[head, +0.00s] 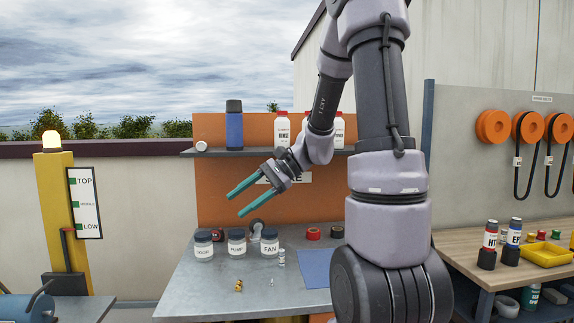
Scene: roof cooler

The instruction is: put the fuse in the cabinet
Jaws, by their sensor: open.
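My gripper (234,206) is open and empty, its two teal fingers pointing down and left in the air above the grey bench. No object is clearly identifiable as the fuse. A tiny pale, clear-looking piece (271,282) lies on the bench and could be it, but it is too small to tell. A small brass-coloured piece (239,286) lies to its left, and a small pale cylinder (281,257) stands behind it. I cannot make out a cabinet; my arm hides part of the scene.
Jars labelled DOOR (204,248), PUMP (236,245) and FAN (269,244) stand on the grey bench (190,290). A blue mat (315,267) lies to their right. A shelf (250,153) holds bottles. A wooden bench (465,250) is at right, a yellow post (57,205) at left.

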